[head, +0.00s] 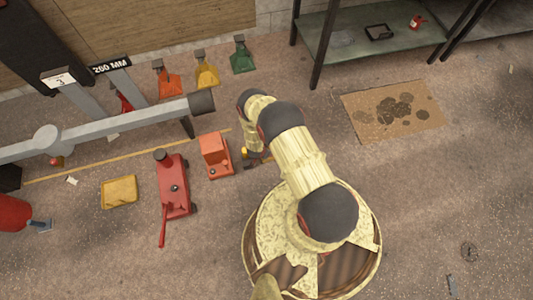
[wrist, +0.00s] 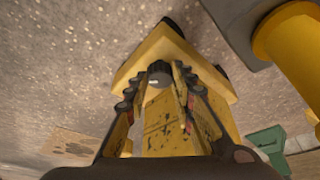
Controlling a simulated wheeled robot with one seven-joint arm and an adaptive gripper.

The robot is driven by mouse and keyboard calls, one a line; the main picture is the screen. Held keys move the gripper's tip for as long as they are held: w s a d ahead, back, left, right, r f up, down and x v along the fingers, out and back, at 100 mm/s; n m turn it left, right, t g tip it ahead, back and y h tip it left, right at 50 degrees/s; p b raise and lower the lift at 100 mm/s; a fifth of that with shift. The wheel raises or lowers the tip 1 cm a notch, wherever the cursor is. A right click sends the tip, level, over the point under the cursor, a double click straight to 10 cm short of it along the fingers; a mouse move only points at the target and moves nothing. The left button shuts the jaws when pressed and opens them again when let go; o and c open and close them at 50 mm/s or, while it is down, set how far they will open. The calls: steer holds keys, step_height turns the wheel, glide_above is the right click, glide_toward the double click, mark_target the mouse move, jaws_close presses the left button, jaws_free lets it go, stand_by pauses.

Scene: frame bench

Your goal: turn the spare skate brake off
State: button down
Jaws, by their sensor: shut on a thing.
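In the wrist view a yellow skate (wrist: 170,132) with dark wheels lies on the floor right under my gripper. A dark grey round knob (wrist: 158,77) sits on it between my fingertips. My gripper (wrist: 158,88) is shut with a finger on each side of this knob; the exact contact is hard to see. In the head view the skate is mostly hidden behind my arm, and only a small yellow bit (head: 244,152) shows. No on or off marking can be read.
An orange-red skate (head: 216,156) and a red jack (head: 173,186) with a long handle stand to the left. A yellow tray (head: 119,192) lies further left. A grey beam (head: 110,128) runs above them. A stained brown mat (head: 355,110) lies right, with open floor below it.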

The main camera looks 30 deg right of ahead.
steer(key=m+g, duration=0.1)
steer(key=m, duration=0.3)
steer(key=shift+w+m+g, duration=0.15)
steer(key=shift+m+g, duration=0.15)
steer(key=shift+g, duration=0.1)
steer(key=shift+w+m+g, duration=0.1)
steer(key=shift+m+g, duration=0.7)
steer(key=shift+m, duration=1.2)
steer(key=c, duration=1.5)
jaws_free()
